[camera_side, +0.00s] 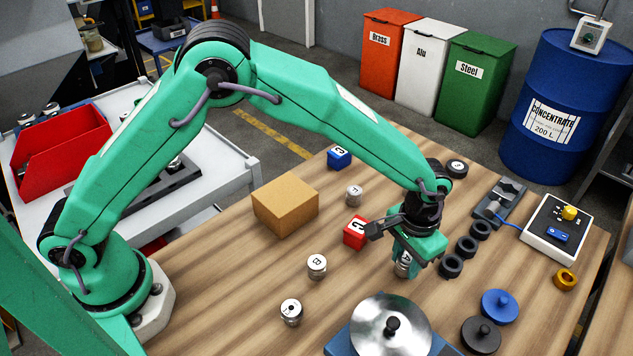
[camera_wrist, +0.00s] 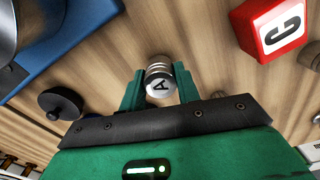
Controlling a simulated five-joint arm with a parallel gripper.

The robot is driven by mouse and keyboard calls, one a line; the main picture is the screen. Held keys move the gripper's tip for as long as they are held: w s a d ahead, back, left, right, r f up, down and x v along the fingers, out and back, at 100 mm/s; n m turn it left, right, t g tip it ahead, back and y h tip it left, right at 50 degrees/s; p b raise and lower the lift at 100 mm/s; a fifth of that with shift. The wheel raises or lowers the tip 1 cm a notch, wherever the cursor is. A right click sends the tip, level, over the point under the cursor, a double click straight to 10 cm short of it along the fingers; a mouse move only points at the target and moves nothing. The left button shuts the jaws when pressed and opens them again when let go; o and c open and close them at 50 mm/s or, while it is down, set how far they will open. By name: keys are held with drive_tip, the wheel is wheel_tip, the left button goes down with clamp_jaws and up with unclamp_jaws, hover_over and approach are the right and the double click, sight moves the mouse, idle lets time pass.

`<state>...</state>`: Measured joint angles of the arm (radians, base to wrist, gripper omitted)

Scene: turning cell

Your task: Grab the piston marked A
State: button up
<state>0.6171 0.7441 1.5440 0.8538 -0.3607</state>
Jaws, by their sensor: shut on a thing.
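The piston marked A (camera_wrist: 160,84) is a silver cylinder with a dark letter on its pale end. It sits between the two green fingers of my gripper (camera_wrist: 159,73) in the wrist view, and the gripper is shut on it. In the side view my gripper (camera_side: 412,254) points down at the right of the table, and the piston (camera_side: 403,267) shows partly below it. The fingers hide part of the piston there, and I cannot tell whether it touches the table.
A red lettered cube (camera_side: 355,233) stands just left of my gripper. Several black rings (camera_side: 466,245) lie to its right, and a lidded metal disc (camera_side: 372,327) is in front. Other pistons (camera_side: 317,267) and a cardboard box (camera_side: 285,206) stand further left.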

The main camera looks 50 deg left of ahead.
sight(406, 258)
wheel_tip(406, 258, up, 9)
idle(0.5)
drive_tip(key=shift+a, duration=0.1)
idle(0.4)
